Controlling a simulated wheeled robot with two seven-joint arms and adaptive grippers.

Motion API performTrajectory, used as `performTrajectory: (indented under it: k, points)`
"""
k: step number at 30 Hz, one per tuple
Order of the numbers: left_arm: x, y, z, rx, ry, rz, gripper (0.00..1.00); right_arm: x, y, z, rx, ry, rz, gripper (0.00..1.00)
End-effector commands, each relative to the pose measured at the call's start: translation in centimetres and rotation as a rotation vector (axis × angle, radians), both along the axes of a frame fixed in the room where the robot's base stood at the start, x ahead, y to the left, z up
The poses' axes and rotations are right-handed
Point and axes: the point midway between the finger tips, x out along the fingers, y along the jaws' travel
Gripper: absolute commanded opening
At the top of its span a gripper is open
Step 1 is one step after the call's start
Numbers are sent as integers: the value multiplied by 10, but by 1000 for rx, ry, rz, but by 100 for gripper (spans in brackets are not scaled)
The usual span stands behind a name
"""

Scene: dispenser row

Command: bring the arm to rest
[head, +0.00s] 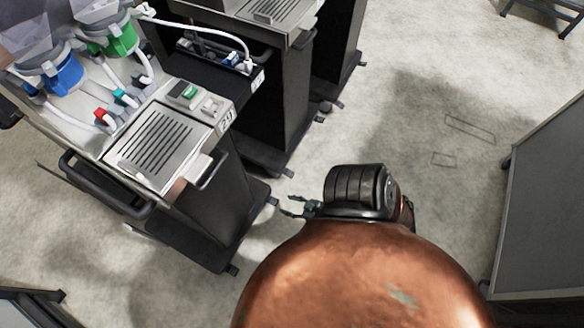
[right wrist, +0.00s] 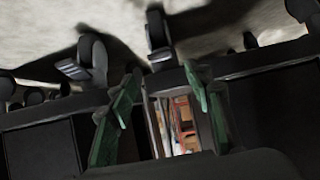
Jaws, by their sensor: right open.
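My right gripper (head: 292,206) shows in the head view just above the copper-coloured part of my own body, to the right of the nearest dispenser cart's base. In the right wrist view its two green fingers (right wrist: 160,118) stand apart with nothing held between them. Dark machine bases and castors lie beyond the fingers in that view. My left gripper is in neither view.
The nearest dispenser cart (head: 186,178) has a slotted metal tray and coloured valves. A second dark cart (head: 278,105) stands behind it. A grey panel (head: 545,205) stands at the right. Open pale floor (head: 420,130) lies between.

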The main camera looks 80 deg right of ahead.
Motion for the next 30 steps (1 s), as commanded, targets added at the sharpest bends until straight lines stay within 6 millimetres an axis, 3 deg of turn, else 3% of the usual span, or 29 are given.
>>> performTrajectory:
  k: [6,25,28,30]
  points:
    - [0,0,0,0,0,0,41,-14,5,9,0,0,0,46]
    - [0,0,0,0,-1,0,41,-14,6,10,1,1,2,46]
    - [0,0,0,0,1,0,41,-10,17,9,22,16,23,46]
    - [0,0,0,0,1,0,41,-5,35,6,59,48,63,46]
